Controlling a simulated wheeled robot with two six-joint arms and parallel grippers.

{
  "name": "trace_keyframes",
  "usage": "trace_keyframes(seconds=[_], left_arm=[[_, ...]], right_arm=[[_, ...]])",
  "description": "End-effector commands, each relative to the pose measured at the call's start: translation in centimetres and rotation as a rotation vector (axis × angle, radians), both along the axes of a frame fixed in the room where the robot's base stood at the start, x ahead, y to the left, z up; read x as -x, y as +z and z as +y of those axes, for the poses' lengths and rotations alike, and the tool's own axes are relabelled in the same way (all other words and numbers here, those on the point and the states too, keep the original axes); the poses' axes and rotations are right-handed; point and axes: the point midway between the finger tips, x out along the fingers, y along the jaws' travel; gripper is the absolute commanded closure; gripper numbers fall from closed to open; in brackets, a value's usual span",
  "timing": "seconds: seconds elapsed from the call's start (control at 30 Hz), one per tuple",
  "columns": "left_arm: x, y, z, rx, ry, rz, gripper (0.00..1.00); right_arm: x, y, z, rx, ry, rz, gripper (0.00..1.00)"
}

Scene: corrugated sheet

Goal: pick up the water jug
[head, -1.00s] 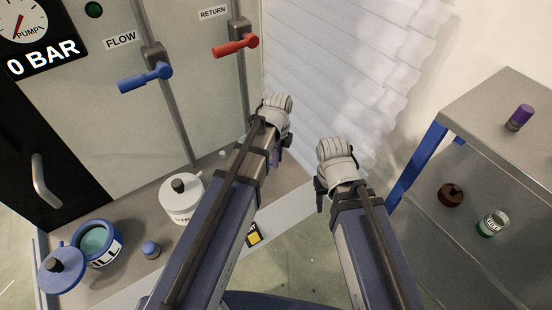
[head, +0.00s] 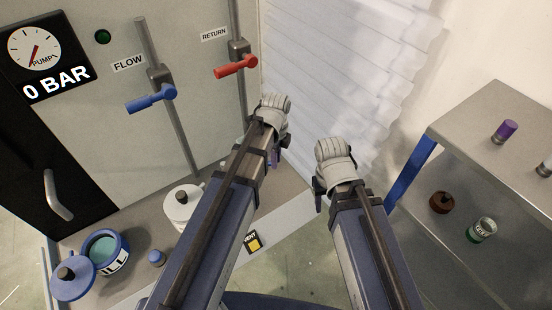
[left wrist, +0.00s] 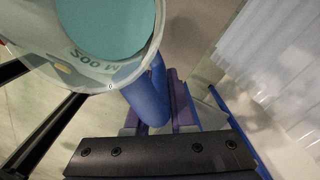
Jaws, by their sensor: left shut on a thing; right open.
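The water jug (left wrist: 85,75) is a clear vessel with teal water, a printed volume mark and a blue handle (left wrist: 148,98). It fills the upper left of the left wrist view. My left gripper (left wrist: 172,100) is shut on the blue handle, its purple pads beside it. In the head view my left gripper (head: 275,157) is mostly covered by its own arm, and the jug is hidden or nearly so. My right gripper (head: 319,190) is open and empty, to the right of the left one.
A white lidded pot (head: 183,208), a blue open pot (head: 118,262) with teal liquid, its blue lid (head: 75,282) and a small blue-capped item (head: 157,258) stand on the grey bench at left. A metal shelf (head: 470,100) stands at right. Corrugated sheet (head: 340,60) is behind.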

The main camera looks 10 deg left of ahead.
Motion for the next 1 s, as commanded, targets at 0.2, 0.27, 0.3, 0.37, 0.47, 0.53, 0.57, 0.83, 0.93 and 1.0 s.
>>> trace_keyframes(seconds=[0.2,0.27,0.3,0.37,0.47,0.53,0.57,0.83,0.93,1.0], left_arm=[[0.0,2.3,0.0,0.000,0.000,0.000,1.00],[0.0,2.7,0.0,0.000,0.000,0.000,1.00],[0.0,3.0,0.0,0.000,0.000,0.000,1.00],[0.0,3.3,0.0,0.000,0.000,0.000,1.00],[0.0,3.8,0.0,0.000,0.000,0.000,1.00],[0.0,4.1,0.0,0.000,0.000,0.000,1.00],[0.0,4.2,0.0,0.000,0.000,0.000,1.00],[0.0,4.3,0.0,0.000,0.000,0.000,1.00],[0.0,3.8,0.0,0.000,0.000,0.000,1.00],[0.0,3.3,0.0,0.000,0.000,0.000,1.00]], right_arm=[[0.0,2.3,0.0,0.000,0.001,0.000,0.50],[0.0,2.7,0.0,0.000,0.001,0.000,0.50],[0.0,3.0,0.0,0.000,0.001,0.000,0.50],[0.0,3.3,0.0,0.000,0.001,0.000,0.50],[0.0,3.8,0.0,0.000,0.002,0.000,0.50],[0.0,4.1,0.0,0.000,0.002,0.000,0.50],[0.0,4.1,0.0,0.000,0.002,0.000,0.50],[0.0,4.3,0.0,0.000,0.002,0.000,0.50],[0.0,3.8,0.0,0.000,0.002,0.000,0.50],[0.0,3.3,0.0,0.000,0.001,0.000,0.50]])
